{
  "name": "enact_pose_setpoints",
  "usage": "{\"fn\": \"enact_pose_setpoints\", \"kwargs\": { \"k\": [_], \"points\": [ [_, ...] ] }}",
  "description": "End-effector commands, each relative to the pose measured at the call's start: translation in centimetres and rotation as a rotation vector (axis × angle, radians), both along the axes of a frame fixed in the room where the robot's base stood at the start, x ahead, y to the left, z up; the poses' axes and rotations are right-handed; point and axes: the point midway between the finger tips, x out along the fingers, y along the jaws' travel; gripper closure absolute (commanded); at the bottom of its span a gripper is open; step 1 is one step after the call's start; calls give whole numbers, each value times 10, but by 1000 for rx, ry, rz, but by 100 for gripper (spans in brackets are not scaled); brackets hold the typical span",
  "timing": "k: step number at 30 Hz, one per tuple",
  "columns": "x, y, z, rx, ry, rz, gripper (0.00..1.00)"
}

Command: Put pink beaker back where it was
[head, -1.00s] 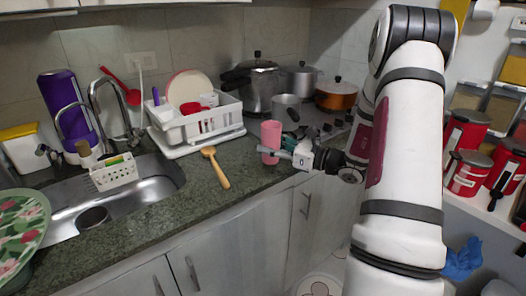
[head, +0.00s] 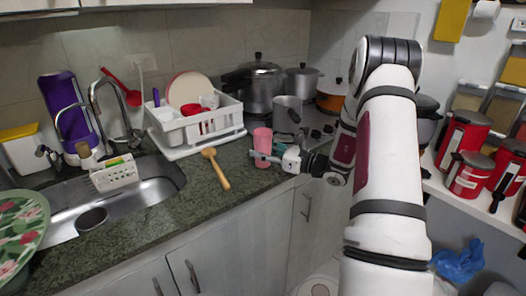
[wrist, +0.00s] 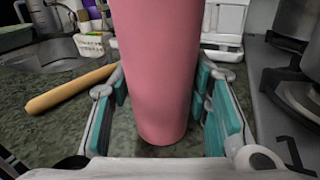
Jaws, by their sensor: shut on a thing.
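The pink beaker (head: 262,142) stands upright over the front part of the dark green stone counter, right of the wooden spoon. It fills the middle of the wrist view (wrist: 156,70), between the two teal-padded fingers. My gripper (head: 268,157) is shut on the lower part of the beaker, reaching in from the right. In the wrist view its base is close to the counter; I cannot tell whether it touches.
A wooden spoon (head: 217,170) lies left of the beaker. Behind are a white dish rack (head: 190,127) and a steel pot (head: 288,110) by the stove. The sink (head: 140,188) is at left. Counter (head: 190,205) in front of the spoon is clear.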

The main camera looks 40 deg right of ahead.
Motion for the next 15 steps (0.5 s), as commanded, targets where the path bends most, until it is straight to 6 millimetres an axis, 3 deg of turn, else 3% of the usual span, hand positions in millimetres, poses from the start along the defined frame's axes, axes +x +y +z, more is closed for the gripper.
{"fn": "enact_pose_setpoints", "kwargs": {
  "k": [3, 4, 6, 15],
  "points": [
    [0, 0, -4, 1, 0, 0, 86],
    [0, 0, -3, 0, 0, 0, 50],
    [0, 0, -3, 0, 0, 0, 36],
    [0, 0, -2, 1, 0, 0, 36]
  ]
}}
